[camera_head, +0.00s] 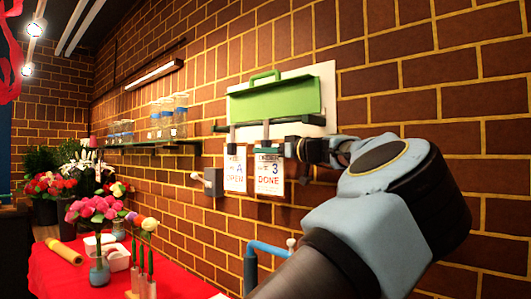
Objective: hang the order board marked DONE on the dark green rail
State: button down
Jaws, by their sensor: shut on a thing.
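The order board marked DONE (269,180) is a white card with a dark top edge, a blue 3 and red lettering. It is upright in front of the brick wall, below the dark rail (228,127). A grey hook piece (265,131) rises from its top to the rail; whether it bears on the rail I cannot tell. My gripper (291,148) is shut on the board's top right edge, with the fingertips partly hidden. A second board marked OPEN (234,171) hangs from the rail just left of it.
A green box with a handle (275,98) sits above the rail against a white panel (328,85). A grey wall box (213,181) is left of the boards. A blue pipe (250,270) stands below. A red table (55,282) with flowers and a shelf of jars (168,118) are left.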

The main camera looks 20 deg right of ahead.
jog(key=shift+c, duration=2.3)
grip_release()
jog(key=shift+s+d, duration=0.2)
jog(key=shift+s, duration=0.15)
jog(key=b+v, duration=0.3)
jog(key=v, duration=0.7)
jog(key=shift+b, duration=0.35)
jog(key=shift+s, duration=0.15)
